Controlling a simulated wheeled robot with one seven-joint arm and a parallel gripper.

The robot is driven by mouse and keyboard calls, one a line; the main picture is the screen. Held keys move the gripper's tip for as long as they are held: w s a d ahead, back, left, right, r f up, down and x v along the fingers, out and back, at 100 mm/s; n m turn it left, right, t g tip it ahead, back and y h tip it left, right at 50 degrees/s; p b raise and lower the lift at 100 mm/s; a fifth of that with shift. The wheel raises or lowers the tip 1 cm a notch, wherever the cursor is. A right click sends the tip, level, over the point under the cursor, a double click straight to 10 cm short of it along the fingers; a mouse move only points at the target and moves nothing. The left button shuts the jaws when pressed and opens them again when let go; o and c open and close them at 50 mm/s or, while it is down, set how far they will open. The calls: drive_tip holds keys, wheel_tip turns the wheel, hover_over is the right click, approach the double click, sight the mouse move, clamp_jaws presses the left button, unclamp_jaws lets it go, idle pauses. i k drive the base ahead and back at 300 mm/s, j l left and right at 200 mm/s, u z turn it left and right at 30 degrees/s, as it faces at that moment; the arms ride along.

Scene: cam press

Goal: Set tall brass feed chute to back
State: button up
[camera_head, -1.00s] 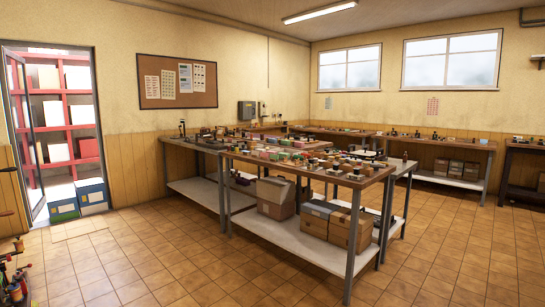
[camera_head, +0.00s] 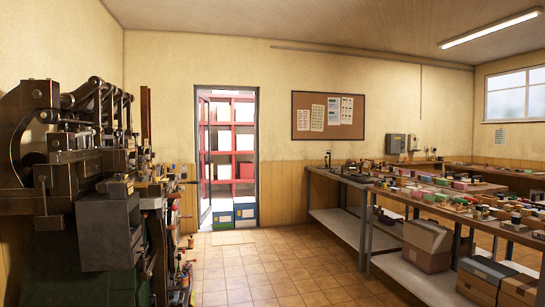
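The cam press (camera_head: 75,180) stands at the left in the head view, a large dark machine with wheels, shafts and levers on a green base. Small brass-coloured and red parts (camera_head: 165,180) cluster along its right side. I cannot tell which of them, if any, is the tall brass feed chute. My gripper is not in view.
Workbenches (camera_head: 345,178) with many small parts stand at the right, with cardboard boxes (camera_head: 427,245) on the lower shelf. An open doorway (camera_head: 203,150) shows red shelving (camera_head: 243,142). Blue and green boxes (camera_head: 222,217) sit by it. Tiled floor (camera_head: 265,270) between press and benches is clear.

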sight(145, 92)
drive_tip(key=i+j+u, duration=0.1)
drive_tip(key=i, duration=0.35)
drive_tip(key=i+j+u, duration=0.1)
drive_tip(key=i, duration=0.35)
drive_tip(key=i+u, duration=0.15)
drive_tip(key=i, duration=1.8)
drive_tip(key=i+j+z, duration=0.1)
drive_tip(key=i+z, duration=0.2)
drive_tip(key=i, duration=1.65)
drive_tip(key=i+u, duration=0.2)
drive_tip(key=i, duration=0.75)
drive_tip(key=i+l+u, duration=0.2)
drive_tip(key=i, duration=0.8)
drive_tip(key=i+u, duration=0.1)
drive_tip(key=i, duration=0.8)
drive_tip(key=i+l+u, duration=0.1)
drive_tip(key=i, duration=0.75)
drive_tip(key=i+u, duration=0.45)
drive_tip(key=i+l+u, duration=0.2)
drive_tip(key=u, duration=0.3)
drive_tip(key=i+l+u, duration=0.6)
drive_tip(key=l+u, duration=0.15)
drive_tip(key=u, duration=0.15)
drive_tip(key=i+l+u, duration=0.25)
drive_tip(key=u, duration=0.2)
drive_tip(key=i+l+u, duration=0.15)
drive_tip(key=l+u, duration=0.25)
drive_tip(key=i+l+u, duration=0.15)
drive_tip(key=l+u, duration=1.15)
drive_tip(key=i+j, duration=0.05)
